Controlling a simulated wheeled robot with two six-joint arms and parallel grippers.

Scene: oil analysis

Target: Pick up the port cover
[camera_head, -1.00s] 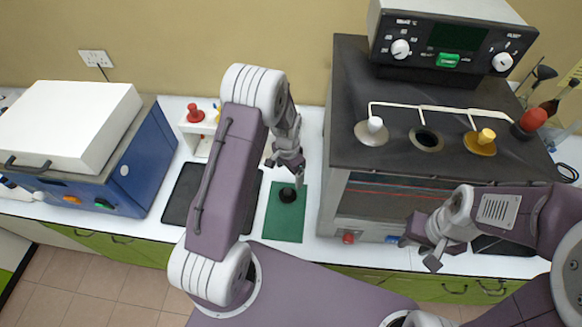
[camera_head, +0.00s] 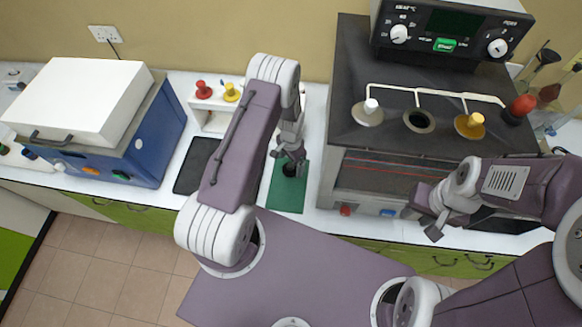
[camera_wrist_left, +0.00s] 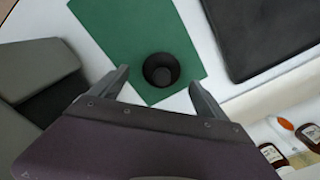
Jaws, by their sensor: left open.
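The port cover is most likely the small round black cup-like piece (camera_wrist_left: 161,70) on the green mat (camera_wrist_left: 110,20). In the head view the black piece (camera_head: 291,170) sits on the green mat (camera_head: 286,200), partly behind my left gripper. My left gripper (camera_head: 293,160) hangs over it, pointing down. In the left wrist view its fingers (camera_wrist_left: 158,82) are spread, one on each side of the piece and apart from it. My right gripper (camera_head: 432,220) is in front of the black machine; its jaws are too small to read.
A black machine (camera_head: 360,105) with white, yellow and red-topped ports and one open dark port (camera_head: 419,121) stands to the right. A blue box (camera_head: 150,140) is at left. A dark pad (camera_head: 196,165) and a small white rack (camera_head: 207,118) with red and yellow knobs are beside the mat.

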